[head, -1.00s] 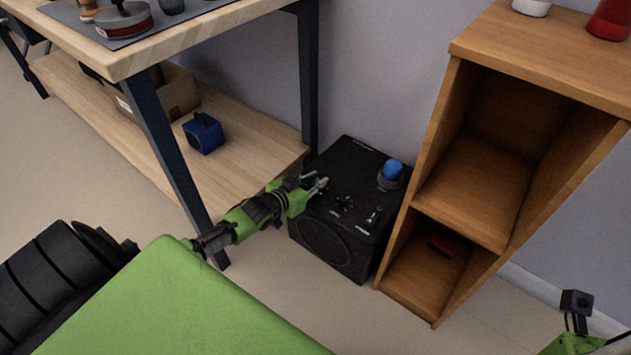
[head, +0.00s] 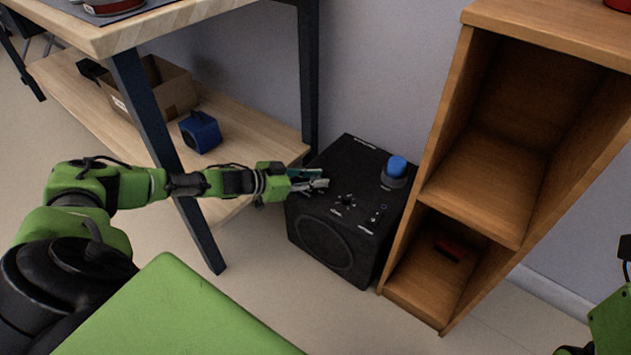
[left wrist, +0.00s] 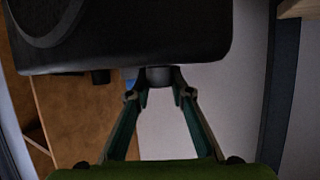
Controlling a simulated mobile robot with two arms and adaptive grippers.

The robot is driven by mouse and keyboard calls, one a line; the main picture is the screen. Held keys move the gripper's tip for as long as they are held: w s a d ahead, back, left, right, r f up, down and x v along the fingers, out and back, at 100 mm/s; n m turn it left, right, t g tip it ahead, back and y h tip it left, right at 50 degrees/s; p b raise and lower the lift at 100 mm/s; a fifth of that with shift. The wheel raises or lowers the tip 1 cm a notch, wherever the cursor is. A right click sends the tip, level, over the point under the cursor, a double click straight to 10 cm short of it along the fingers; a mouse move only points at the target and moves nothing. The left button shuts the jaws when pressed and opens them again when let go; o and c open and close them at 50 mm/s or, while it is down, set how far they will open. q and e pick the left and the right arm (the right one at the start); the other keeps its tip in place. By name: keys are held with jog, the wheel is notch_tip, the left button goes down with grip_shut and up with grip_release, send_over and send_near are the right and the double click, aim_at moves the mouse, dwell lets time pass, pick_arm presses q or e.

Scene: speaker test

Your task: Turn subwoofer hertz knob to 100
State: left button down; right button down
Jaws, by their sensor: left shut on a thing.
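The black subwoofer (head: 325,235) stands on the floor between the workbench and the wooden shelf. Its top panel carries a middle knob (head: 347,200), a small switch (head: 377,212) and white print too small to read. My left gripper (head: 318,182) is over the left part of this top. In the left wrist view, the subwoofer (left wrist: 120,40) appears upside down, and the fingers of my left gripper (left wrist: 160,92) are closed about a dark round knob (left wrist: 158,76). That knob is hidden by the fingers in the head view. My right gripper does not show; only part of that arm is at the lower right.
A blue-topped round object (head: 396,168) sits at the back right of the subwoofer top. The wooden shelf (head: 448,130) stands close on the right, with a red item (head: 449,248) inside. The workbench leg (head: 165,150) is behind my left arm. A blue box (head: 200,132) lies on its lower shelf.

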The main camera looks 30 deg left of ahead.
pick_arm(q)
jog(key=shift+m+g+h, duration=0.5)
jog(key=shift+m+h, duration=0.3)
jog(key=c, duration=1.8)
grip_release()
